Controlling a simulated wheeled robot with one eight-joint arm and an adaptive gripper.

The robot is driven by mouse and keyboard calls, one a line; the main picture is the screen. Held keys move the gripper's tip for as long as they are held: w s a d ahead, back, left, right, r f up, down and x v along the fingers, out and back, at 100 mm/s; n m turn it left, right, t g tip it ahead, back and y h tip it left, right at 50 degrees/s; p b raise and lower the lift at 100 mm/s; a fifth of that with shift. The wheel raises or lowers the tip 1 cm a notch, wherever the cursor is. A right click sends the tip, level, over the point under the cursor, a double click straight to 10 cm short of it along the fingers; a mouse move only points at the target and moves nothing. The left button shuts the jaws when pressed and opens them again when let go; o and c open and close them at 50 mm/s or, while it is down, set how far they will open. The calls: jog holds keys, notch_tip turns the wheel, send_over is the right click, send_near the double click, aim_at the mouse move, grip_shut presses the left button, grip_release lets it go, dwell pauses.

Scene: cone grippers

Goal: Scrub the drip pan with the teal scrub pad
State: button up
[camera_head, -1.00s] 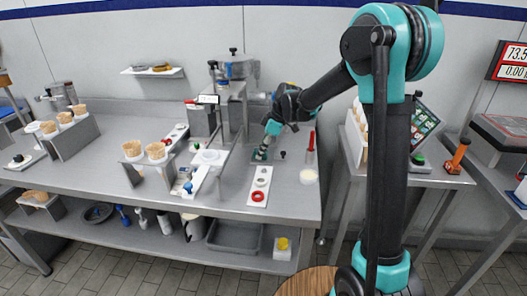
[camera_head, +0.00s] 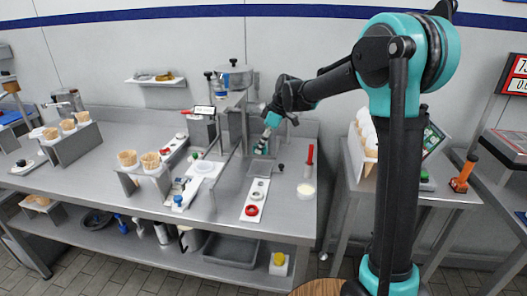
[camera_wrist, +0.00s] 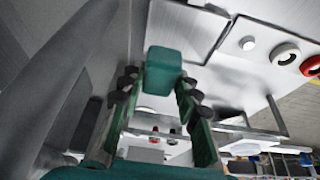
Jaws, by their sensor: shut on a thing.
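My gripper (camera_wrist: 160,86) is shut on the teal scrub pad (camera_wrist: 163,68), a small block between the fingertips in the wrist view. In the head view my gripper (camera_head: 263,146) is over the back of the counter, and the pad is too small there to make out clearly. The drip pan (camera_head: 261,169) is a shallow grey rectangle on the counter, just below and in front of the fingertips. In the wrist view it appears to be the flat metal panel (camera_wrist: 188,32) beyond the pad. I cannot tell whether the pad touches it.
A white strip (camera_head: 257,199) with round holders and a red ring lies in front of the pan. A red-handled tool (camera_head: 310,160) and a pale round tub (camera_head: 306,190) are at right. A metal stand (camera_head: 233,105) rises at left. Cone holders (camera_head: 150,180) stand further left.

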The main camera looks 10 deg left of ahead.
jog(key=shift+r, duration=1.1)
jog(key=shift+s, duration=0.1)
